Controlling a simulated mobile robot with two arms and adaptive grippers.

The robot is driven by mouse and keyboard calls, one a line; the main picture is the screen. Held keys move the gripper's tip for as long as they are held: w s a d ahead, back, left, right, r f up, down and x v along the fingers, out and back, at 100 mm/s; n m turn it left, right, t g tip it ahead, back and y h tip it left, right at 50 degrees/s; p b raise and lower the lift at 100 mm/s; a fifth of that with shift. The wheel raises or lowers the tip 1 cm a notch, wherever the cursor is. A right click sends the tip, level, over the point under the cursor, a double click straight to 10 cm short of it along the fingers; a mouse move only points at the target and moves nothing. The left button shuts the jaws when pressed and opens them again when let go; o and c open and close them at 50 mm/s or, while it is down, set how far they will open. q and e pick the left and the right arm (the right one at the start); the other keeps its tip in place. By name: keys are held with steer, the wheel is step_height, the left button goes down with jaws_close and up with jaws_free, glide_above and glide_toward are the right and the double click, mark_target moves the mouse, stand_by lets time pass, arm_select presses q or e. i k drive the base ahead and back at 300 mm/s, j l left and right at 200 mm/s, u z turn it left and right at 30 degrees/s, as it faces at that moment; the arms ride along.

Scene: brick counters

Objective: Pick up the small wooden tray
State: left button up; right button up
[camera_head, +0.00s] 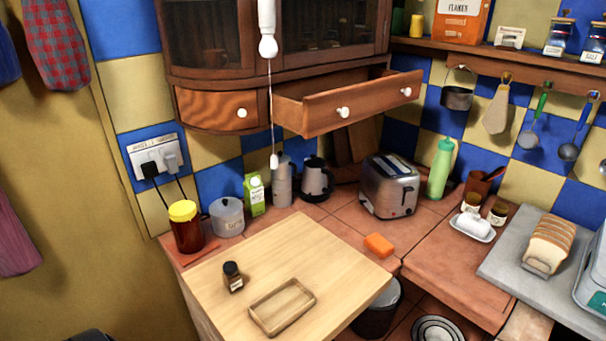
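The small wooden tray (282,320) lies flat and looks empty on the light wooden board (255,257) near the bottom middle of the head view. It is shallow, rectangular, with a raised rim, and sits slightly turned near the board's front edge. A small dark jar (233,277) stands on the same board, behind and left of the tray, apart from it. Neither of my grippers shows in this view.
A red-brown jar with a yellow lid (186,228), a grey pot (227,217) and a green carton (254,195) stand behind the board. An orange sponge (379,245) lies to its right. An open drawer (349,104) juts out above. A dark bin (378,308) stands below right.

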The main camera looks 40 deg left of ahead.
mark_target(282, 306)
steer(key=u, duration=1.35)
